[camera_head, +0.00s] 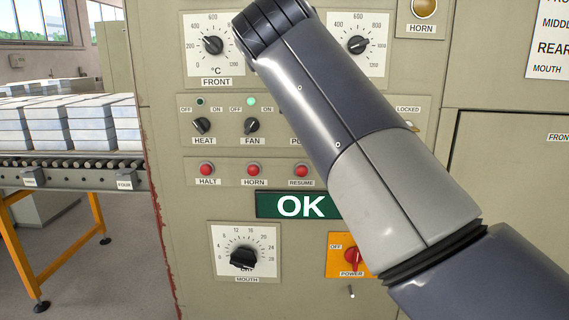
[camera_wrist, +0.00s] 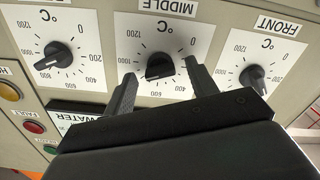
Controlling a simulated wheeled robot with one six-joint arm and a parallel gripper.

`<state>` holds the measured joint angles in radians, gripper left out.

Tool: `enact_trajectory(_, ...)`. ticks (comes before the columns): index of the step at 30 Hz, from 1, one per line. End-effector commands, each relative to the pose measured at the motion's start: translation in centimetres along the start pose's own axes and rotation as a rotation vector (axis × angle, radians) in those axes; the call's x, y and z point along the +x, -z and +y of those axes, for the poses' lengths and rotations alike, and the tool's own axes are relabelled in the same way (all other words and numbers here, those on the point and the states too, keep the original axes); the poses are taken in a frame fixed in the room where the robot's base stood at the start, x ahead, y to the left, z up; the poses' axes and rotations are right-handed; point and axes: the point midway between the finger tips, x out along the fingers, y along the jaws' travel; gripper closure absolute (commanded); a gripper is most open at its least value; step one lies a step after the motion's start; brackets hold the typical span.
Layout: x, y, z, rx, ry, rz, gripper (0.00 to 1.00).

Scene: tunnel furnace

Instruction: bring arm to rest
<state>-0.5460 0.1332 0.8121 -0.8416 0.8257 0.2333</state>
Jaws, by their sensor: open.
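My arm crosses the head view from the lower right up to the top centre, in front of the control panel (camera_head: 215,285). My gripper is out of the head view. In the wrist view my gripper (camera_wrist: 158,85) is open, its two dark fingers apart with nothing held between them. The middle temperature dial (camera_wrist: 160,66) shows between and beyond the fingertips; whether they touch the panel I cannot tell. The front dial (camera_wrist: 255,77) is to the right and another dial (camera_wrist: 55,57) to the left. The wrist picture shows the panel upside down.
The head view shows the front dial (camera_head: 213,45), the fan switch (camera_head: 251,125), a green OK sign (camera_head: 299,206), the mouth dial (camera_head: 243,258) and a red power switch (camera_head: 353,258). A roller conveyor (camera_head: 75,174) with stacked pale blocks (camera_head: 85,122) stands left. My arm hides part of the panel.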

Motion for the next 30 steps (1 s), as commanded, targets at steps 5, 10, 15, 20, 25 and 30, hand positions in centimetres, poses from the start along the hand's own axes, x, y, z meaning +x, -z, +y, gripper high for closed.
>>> enact_trajectory(5, -1.0, -0.1, -0.1, 0.026, 0.001, 0.002, 0.45)
enact_trajectory(10, -3.8, 0.0, -0.1, 0.025, 0.004, 0.004, 0.45)
enact_trajectory(15, -7.0, 0.0, -0.1, 0.024, 0.005, 0.003, 0.45)
enact_trajectory(20, -9.4, 0.0, -0.1, 0.024, 0.004, 0.002, 0.45)
enact_trajectory(25, -10.3, -0.1, -0.1, 0.021, -0.001, -0.004, 0.45)
enact_trajectory(30, -7.8, 0.0, 0.0, 0.022, -0.003, -0.005, 0.45)
